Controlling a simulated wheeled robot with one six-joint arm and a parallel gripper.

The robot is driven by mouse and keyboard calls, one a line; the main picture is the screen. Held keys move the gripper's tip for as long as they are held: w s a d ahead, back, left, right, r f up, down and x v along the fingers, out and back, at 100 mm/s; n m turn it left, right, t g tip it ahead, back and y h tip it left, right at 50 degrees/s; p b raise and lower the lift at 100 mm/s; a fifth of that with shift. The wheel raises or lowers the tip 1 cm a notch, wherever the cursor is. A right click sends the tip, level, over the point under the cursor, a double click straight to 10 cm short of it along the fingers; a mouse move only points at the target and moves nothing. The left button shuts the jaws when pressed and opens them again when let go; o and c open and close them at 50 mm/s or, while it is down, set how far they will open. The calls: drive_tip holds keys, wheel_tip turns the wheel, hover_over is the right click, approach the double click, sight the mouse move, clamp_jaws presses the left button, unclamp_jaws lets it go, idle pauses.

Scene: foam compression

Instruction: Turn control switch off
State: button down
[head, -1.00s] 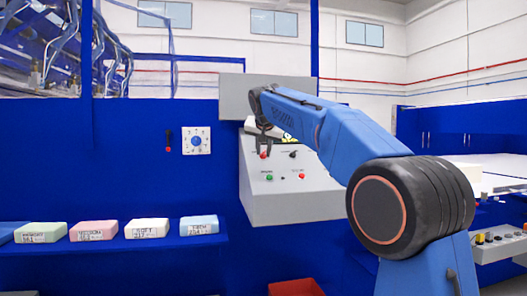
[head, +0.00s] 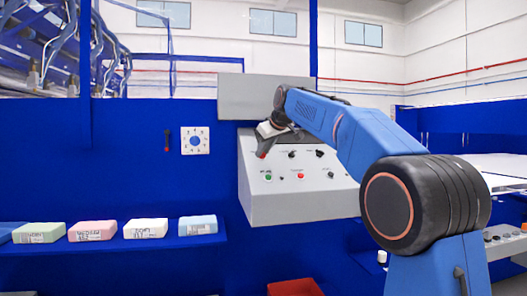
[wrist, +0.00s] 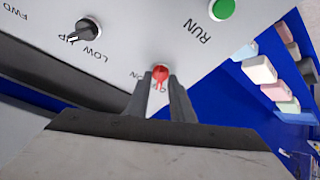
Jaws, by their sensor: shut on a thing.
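The grey sloped control panel (head: 300,208) stands in front of the blue wall. Its red control switch (head: 262,155) is at the panel's upper left; the wrist view shows its red top (wrist: 160,72) between the fingertips. Lettering beside it looks like "ON", partly hidden by the fingers. My gripper (head: 264,150) reaches down to the switch from above and is shut on it; the dark fingers (wrist: 160,85) stand on either side of it. The switch's exact position is hard to read.
The panel also has a green button (head: 268,177), a red button (head: 300,176) and black knobs (head: 291,154). The wrist view shows the RUN button (wrist: 222,9) and a LOW knob (wrist: 88,29). Several foam blocks (head: 146,228) lie on a blue shelf at left.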

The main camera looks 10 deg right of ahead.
drive_tip(key=shift+n+g+y, duration=0.3)
drive_tip(key=shift+n+y, duration=0.1)
drive_tip(key=shift+n, duration=0.8)
drive_tip(key=c, duration=1.9)
unclamp_jaws()
drive_tip(key=shift+d, duration=0.1)
drive_tip(key=v, duration=1.7)
drive_tip(key=shift+s, duration=0.1)
